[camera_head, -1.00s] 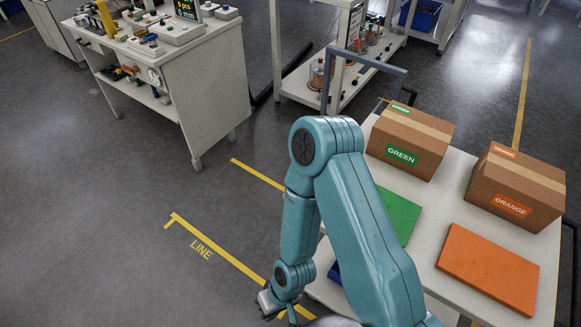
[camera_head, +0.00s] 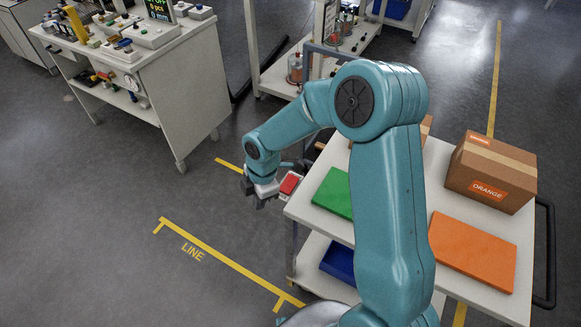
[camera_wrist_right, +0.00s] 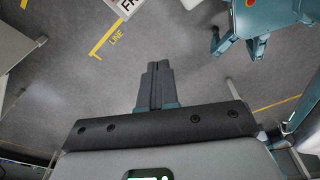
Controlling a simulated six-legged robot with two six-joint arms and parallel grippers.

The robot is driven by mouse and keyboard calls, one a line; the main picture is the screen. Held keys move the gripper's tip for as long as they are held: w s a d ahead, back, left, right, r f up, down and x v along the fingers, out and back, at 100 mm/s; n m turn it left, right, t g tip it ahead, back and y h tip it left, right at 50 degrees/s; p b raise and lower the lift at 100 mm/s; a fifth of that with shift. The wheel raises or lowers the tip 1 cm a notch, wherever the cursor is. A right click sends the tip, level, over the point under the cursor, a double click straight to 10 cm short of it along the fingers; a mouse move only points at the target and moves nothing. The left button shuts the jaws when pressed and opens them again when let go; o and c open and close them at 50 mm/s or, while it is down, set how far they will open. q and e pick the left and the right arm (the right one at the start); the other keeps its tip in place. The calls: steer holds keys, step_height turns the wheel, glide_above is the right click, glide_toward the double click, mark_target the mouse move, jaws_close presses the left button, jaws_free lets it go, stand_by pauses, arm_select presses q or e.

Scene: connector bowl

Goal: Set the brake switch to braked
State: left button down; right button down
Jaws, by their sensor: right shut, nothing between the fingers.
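In the head view, a small red piece with a pale surround (camera_head: 290,183) sits at the left edge of the white cart (camera_head: 300,211). It may be the brake switch; its setting is too small to tell. My right gripper (camera_head: 258,200) is just left of it, apart from it, with the fingers pointing down. The wrist view shows its fingers (camera_wrist_right: 157,66) shut together with nothing between them. A white plate with the black letters "FR" (camera_wrist_right: 126,5) is cut off at the top of the wrist view. My left gripper is not in view.
On the cart are a green panel (camera_head: 335,193), an orange panel (camera_head: 472,251) and an ORANGE carton (camera_head: 491,172). My right arm hides another carton. A workbench (camera_head: 178,100) stands at the upper left. Floor by the LINE marking (camera_head: 225,257) is clear.

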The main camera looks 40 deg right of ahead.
mark_target(292, 179)
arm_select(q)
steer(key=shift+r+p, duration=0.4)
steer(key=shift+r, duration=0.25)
arm_select(e)
steer(key=d+r+n+h, duration=0.2)
steer(key=d+r+n, duration=0.4)
steer(key=d+r, duration=0.4)
step_height(292, 179, up, 4)
steer(key=shift+w+d+f+h, duration=0.15)
steer(key=shift+h, duration=0.25)
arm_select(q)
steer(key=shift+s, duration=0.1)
arm_select(e)
steer(key=f, duration=0.4)
steer(key=d+f, duration=0.1)
steer(key=f, duration=0.9)
steer(key=shift+w+d, duration=0.2)
steer(key=shift+d, duration=0.1)
